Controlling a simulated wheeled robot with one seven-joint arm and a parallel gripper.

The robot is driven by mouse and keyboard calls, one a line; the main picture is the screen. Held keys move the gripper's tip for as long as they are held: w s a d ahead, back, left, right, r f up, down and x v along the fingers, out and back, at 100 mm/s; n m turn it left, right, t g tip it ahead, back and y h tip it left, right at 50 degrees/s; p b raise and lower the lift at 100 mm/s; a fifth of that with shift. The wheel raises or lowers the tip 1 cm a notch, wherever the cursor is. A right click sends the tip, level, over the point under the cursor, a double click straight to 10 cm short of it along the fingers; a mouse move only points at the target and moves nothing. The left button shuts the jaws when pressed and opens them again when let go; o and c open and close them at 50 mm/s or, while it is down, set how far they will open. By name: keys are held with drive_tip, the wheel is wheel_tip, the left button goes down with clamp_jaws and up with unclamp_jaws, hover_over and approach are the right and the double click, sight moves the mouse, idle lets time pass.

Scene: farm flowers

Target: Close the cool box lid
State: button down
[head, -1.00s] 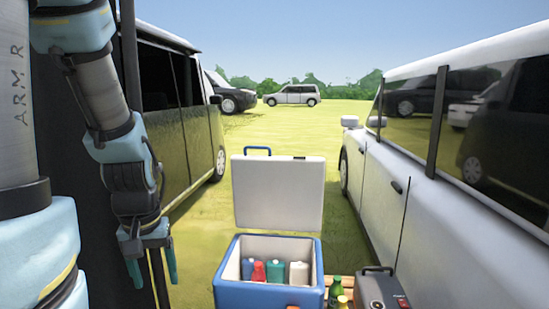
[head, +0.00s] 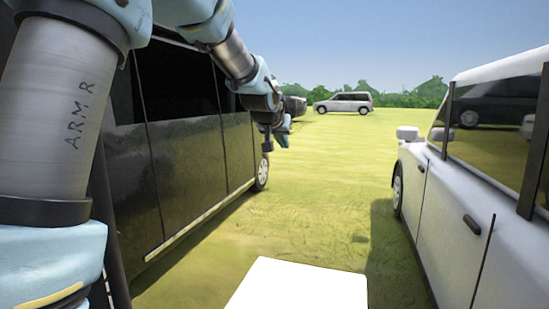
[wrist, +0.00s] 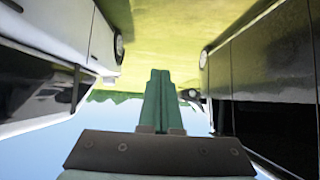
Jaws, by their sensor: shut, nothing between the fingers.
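A white panel (head: 300,287), which looks like the cool box lid, shows at the bottom edge of the head view. Its lower part is cut off, and I cannot tell its angle or whether it is closed. The cool box body and its contents are out of view. My gripper (head: 282,139) is at the end of my arm, up and to the left of the panel and apart from it in the picture. In the wrist view my green gripper fingers (wrist: 158,88) lie together with nothing between them.
A dark van (head: 180,140) stands close on the left and a white van (head: 455,210) on the right. Open grass (head: 320,185) lies between them. A silver van (head: 345,103) is far off near the trees.

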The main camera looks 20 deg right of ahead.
drive_tip(key=w+d+f+p, duration=0.3)
drive_tip(key=f+p, duration=0.1)
drive_tip(key=f, duration=0.2)
drive_tip(key=shift+w+f, duration=0.25)
drive_tip(key=shift+w, duration=0.05)
idle(0.4)
